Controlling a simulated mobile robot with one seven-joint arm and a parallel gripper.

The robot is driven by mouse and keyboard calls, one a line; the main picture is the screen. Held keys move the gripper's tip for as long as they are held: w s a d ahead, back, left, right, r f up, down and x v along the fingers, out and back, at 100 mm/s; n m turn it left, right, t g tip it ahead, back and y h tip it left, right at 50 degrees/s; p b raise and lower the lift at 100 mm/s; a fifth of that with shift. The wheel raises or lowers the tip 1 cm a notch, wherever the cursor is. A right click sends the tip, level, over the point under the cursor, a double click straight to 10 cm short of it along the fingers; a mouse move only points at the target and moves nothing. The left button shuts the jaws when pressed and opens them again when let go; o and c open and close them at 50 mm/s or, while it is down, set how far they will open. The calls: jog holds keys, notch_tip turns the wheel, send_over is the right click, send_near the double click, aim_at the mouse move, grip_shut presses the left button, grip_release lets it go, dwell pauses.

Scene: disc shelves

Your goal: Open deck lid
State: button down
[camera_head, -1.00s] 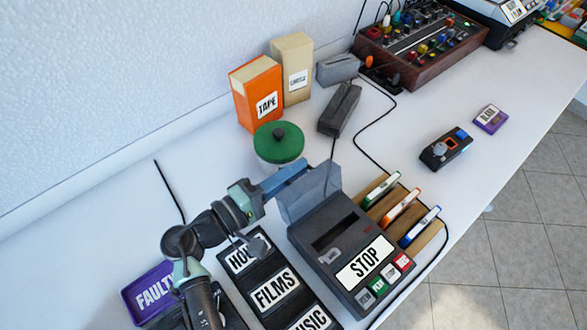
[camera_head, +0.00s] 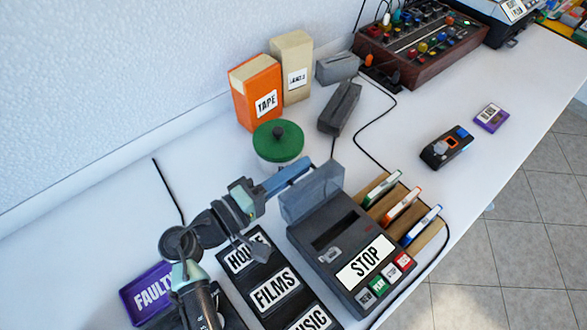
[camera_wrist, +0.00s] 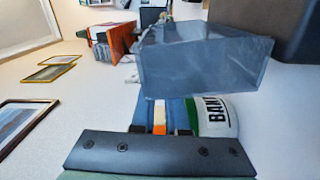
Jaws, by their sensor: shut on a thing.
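The dark grey deck (camera_head: 345,245) stands on the white table with a large STOP label and several coloured buttons at its front. Its translucent grey-blue lid (camera_head: 314,196) is raised at the deck's back edge, and the slot below is uncovered. My gripper (camera_head: 302,166) is at the lid's upper left edge, shut on the lid. In the wrist view the lid (camera_wrist: 205,65) fills the upper middle, just beyond my blue fingers (camera_wrist: 162,112). The exact contact of the fingertips is hard to see.
A green-lidded pot (camera_head: 278,142) stands close behind my gripper. A wooden rack (camera_head: 402,212) with upright discs is right of the deck. A black FILMS tray (camera_head: 275,285) lies left of it, under my arm. Orange TAPE box (camera_head: 256,92) stands further back.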

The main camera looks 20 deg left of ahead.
jog(key=shift+s+d+m, duration=0.1)
jog(key=shift+s+m, duration=0.05)
jog(key=shift+m, duration=0.15)
jog(key=c, duration=1)
grip_release()
jog(key=shift+o, duration=0.2)
jog(key=shift+r, duration=0.1)
jog(key=v, duration=1.3)
